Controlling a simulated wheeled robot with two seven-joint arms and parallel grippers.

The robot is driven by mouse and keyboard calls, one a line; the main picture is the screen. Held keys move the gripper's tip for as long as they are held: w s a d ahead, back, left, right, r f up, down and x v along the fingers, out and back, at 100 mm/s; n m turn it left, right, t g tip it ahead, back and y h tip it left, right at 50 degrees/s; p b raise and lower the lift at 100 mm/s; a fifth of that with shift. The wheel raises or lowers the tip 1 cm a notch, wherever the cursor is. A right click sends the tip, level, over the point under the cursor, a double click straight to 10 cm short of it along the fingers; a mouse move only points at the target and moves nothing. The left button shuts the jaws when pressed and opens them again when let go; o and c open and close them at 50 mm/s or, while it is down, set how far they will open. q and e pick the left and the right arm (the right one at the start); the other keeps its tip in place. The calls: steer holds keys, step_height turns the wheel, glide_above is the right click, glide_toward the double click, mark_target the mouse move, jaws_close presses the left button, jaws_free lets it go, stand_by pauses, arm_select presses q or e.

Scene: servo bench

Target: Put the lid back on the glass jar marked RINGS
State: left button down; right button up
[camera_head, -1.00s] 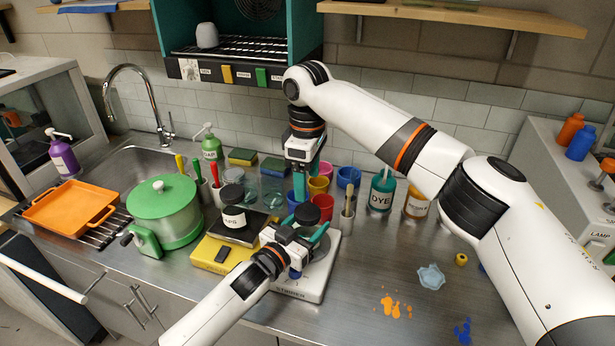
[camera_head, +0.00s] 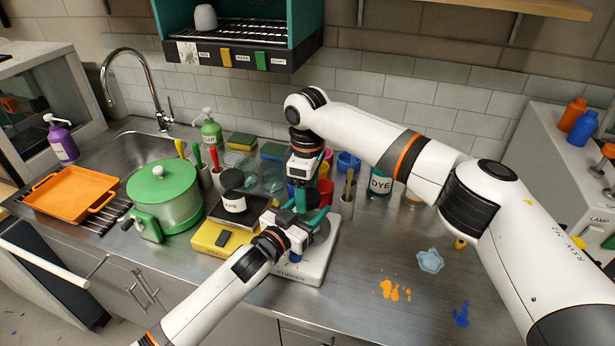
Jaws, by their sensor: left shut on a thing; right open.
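My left gripper (camera_head: 306,216) is shut over the white stirrer. A dark round thing, seemingly a black lid, was in its jaws earlier; now it is mostly hidden by the two grippers. My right gripper (camera_head: 304,205) is open, pointing down from above, its teal fingers at the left gripper's jaws. I cannot tell whether they touch the held thing. A jar with a black lid (camera_head: 233,179) and a white label ending in "PS" stands left of the grippers. Clear glass jars (camera_head: 272,178) stand behind it, partly hidden; I cannot read RINGS on any jar.
The white stirrer (camera_head: 311,270) is below the grippers, beside a yellow scale (camera_head: 214,238). A green pot (camera_head: 165,205) and orange tray (camera_head: 72,193) are at left. Cups and the DYE bottle (camera_head: 381,184) stand behind.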

steer(key=shift+f, duration=0.2)
steer(key=shift+c, duration=0.2)
steer(key=c, duration=1)
steer(key=o, duration=1.2)
steer(key=shift+r, duration=0.15)
step_height(320, 180, up, 12)
steer(key=shift+f, duration=0.1)
